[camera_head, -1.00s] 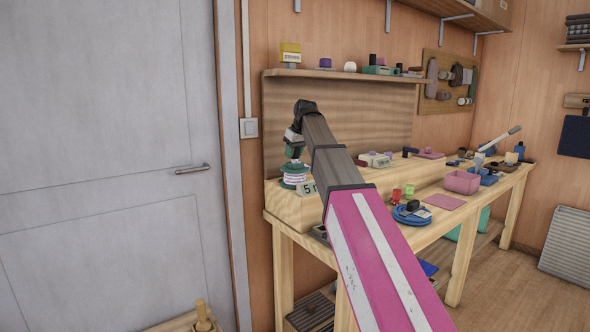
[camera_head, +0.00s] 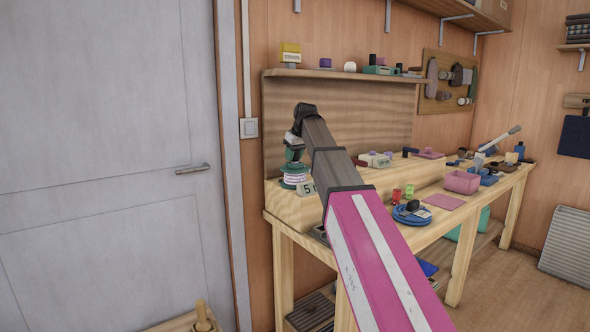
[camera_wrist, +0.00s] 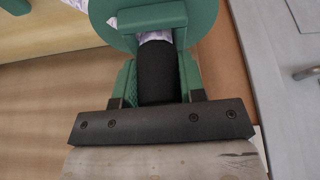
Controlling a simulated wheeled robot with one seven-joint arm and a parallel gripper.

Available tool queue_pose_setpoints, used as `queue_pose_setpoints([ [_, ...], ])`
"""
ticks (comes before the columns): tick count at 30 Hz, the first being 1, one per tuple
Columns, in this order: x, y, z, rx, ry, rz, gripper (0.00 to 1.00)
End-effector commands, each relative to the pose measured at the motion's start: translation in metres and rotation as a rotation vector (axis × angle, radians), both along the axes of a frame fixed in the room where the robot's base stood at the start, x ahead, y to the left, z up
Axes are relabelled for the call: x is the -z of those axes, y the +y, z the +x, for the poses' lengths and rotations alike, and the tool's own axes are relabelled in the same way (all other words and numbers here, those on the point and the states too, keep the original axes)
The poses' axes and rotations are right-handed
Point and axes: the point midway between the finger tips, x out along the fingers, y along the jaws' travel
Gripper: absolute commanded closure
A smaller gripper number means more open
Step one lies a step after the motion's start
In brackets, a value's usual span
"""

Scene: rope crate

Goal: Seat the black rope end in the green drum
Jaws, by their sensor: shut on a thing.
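The green drum (camera_head: 294,168) stands at the left end of the bench's raised step, with pale rope wound on it in the head view. It fills the top of the wrist view (camera_wrist: 112,32). My gripper (camera_head: 294,154) is over the drum, pointing down. In the wrist view, my gripper (camera_wrist: 157,82) is shut on the black rope end (camera_wrist: 157,70), which lies between its two green fingers. The far end of the black piece meets pale rope at the drum, under a green crossbar. Whether the black end is seated in the drum I cannot tell.
A number card (camera_head: 307,188) stands right beside the drum. A blue coil (camera_head: 411,214), a red item (camera_head: 396,195) and a pink bin (camera_head: 461,182) lie farther right on the bench. A shelf (camera_head: 340,73) runs above, and a grey door (camera_head: 100,150) is at left.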

Motion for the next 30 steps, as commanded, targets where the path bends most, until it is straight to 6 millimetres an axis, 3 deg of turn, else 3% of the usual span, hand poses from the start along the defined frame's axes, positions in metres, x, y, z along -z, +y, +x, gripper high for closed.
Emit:
queue_pose_setpoints([
  [12, 0.0028, 0.0001, -0.0001, 0.000, 0.000, 0.000, 0.96],
  [13, 0.0029, -0.0001, -0.0001, 0.000, 0.000, 0.000, 0.60],
  [15, 0.0029, -0.0001, -0.0001, 0.000, 0.000, 0.000, 0.37],
  [16, 0.0028, 0.0000, 0.0000, 0.000, 0.000, 0.000, 0.33],
  [30, 0.0005, -0.0005, -0.0006, 0.000, -0.001, 0.001, 0.33],
])
